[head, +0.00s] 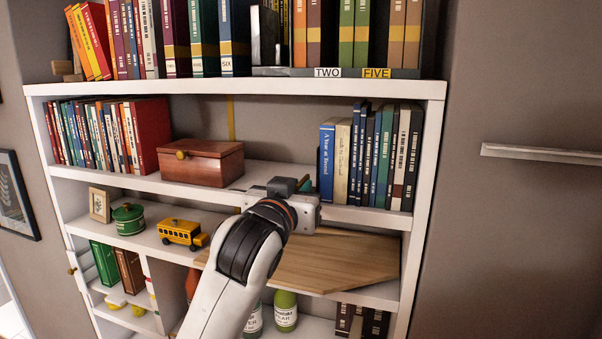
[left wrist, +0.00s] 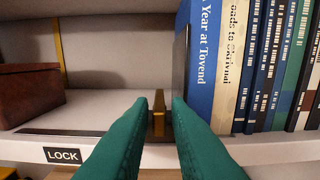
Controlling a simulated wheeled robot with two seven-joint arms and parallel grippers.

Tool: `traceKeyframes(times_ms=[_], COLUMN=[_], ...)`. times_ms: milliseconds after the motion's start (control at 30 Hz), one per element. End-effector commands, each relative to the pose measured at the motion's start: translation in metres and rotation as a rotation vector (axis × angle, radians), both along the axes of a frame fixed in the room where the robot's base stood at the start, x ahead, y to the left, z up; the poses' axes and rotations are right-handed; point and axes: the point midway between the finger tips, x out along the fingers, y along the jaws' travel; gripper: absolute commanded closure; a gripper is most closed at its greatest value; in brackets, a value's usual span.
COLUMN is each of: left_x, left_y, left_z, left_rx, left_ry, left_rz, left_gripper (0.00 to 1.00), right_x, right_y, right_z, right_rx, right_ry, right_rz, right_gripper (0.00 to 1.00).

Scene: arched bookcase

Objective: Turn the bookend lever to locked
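In the left wrist view a small upright brass lever (left wrist: 158,117) stands at the shelf front, just left of the dark bookend plate (left wrist: 181,60) beside the books. A dark slot (left wrist: 60,132) runs along the shelf edge to the left, above a black LOCK label (left wrist: 64,156). My left gripper (left wrist: 161,104) is open, its two teal fingers pointing at the lever, which shows in the gap between them. I cannot tell whether they touch it. In the head view my left gripper (head: 303,184) is at this shelf and hides the lever. My right gripper is not in view.
A row of books (head: 370,155) stands right of the lever. A reddish wooden box (head: 201,162) sits to the left on the same shelf. Below are a toy bus (head: 183,233) and a wooden board (head: 340,262).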

Motion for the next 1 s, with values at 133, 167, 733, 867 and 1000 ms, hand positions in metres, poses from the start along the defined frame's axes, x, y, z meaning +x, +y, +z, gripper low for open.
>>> traceKeyframes(times_ms=[133, 167, 733, 867, 1000], left_x=[0.012, 0.014, 0.016, 0.016, 0.016], left_y=[-0.004, -0.004, -0.005, -0.004, -0.002], left_z=[0.001, 0.001, -0.001, -0.001, -0.001], left_rx=[0.002, 0.001, 0.001, 0.001, 0.001], left_ry=[0.002, 0.001, 0.000, 0.000, 0.000], left_rz=[0.000, 0.000, 0.000, -0.009, -0.044], left_gripper=[0.84, 0.84, 1.00, 1.00, 1.00], right_x=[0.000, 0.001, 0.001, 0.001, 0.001], right_y=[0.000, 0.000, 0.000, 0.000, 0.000], right_z=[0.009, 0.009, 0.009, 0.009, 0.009], right_rx=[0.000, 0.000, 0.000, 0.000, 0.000], right_ry=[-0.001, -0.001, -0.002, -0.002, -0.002], right_rz=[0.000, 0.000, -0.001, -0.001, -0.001], right_gripper=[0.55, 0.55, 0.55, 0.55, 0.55])
